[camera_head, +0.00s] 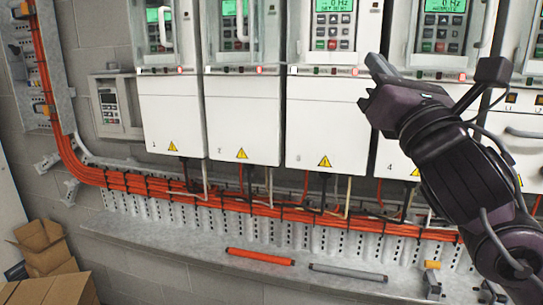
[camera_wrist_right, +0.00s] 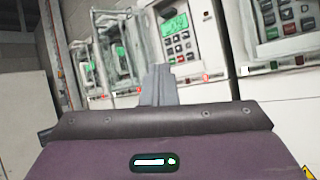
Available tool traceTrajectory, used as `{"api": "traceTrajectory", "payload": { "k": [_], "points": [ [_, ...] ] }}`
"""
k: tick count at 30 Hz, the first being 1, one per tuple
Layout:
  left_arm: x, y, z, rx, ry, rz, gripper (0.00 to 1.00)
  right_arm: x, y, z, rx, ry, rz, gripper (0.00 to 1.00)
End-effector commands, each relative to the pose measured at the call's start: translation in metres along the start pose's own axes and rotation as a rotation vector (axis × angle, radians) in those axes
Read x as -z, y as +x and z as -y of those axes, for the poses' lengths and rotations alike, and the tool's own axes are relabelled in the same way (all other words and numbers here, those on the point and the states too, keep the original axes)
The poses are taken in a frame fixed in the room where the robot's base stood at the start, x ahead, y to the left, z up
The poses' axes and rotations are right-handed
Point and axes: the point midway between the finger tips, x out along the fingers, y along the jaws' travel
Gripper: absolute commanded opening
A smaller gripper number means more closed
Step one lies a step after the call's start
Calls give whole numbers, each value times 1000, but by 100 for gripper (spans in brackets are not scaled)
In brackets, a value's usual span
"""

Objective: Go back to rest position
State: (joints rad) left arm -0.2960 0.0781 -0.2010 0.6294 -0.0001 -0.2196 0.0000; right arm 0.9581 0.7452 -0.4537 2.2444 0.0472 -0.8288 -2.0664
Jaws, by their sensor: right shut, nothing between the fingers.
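My right gripper (camera_head: 372,80) is raised in front of the drive row in the head view, between the third and fourth drives. Its fingers are shut and empty, and they also show in the right wrist view (camera_wrist_right: 158,84). The fingertips point up and left, toward the drive fronts; I cannot tell whether they touch anything. My left gripper is not in view.
Several white drives (camera_head: 243,115) with green displays line the wall. Orange cables (camera_head: 150,185) run below them. A grey ledge (camera_head: 200,250) holds a red rod (camera_head: 260,257) and a grey rod (camera_head: 348,272). Cardboard boxes (camera_head: 45,248) stand at lower left.

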Motion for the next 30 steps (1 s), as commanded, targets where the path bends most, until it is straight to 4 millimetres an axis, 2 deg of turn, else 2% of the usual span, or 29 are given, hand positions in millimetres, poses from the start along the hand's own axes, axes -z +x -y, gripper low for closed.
{"api": "traceTrajectory", "payload": {
  "k": [5, 11, 14, 16, 20, 21, 23, 24, 26, 27, 30],
  "points": [
    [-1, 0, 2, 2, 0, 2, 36, 39, -8, 9, 48, 169, -82, 0],
    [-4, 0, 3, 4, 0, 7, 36, 99, -26, 24, 158, 446, -202, 0],
    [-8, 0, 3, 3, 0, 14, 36, 138, -44, 34, 253, 629, -274, 0],
    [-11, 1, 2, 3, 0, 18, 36, 173, -64, 41, 351, 791, -330, 0],
    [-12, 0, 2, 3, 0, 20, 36, 244, -118, 57, 624, 1140, -415, 0],
    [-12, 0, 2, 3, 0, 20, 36, 265, -138, 61, 723, 1245, -428, 0],
    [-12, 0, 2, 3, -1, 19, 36, 293, -171, 67, 886, 1391, -433, 0],
    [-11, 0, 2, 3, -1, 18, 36, 310, -194, 70, 1000, 1482, -427, 0],
    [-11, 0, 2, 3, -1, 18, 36, 334, -231, 73, 1182, 1605, -399, 0],
    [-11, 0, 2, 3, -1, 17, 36, 347, -256, 74, 1302, 1674, -370, 0],
    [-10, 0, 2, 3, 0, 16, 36, 369, -310, 76, 1571, 1796, -274, 0]
  ]
}}
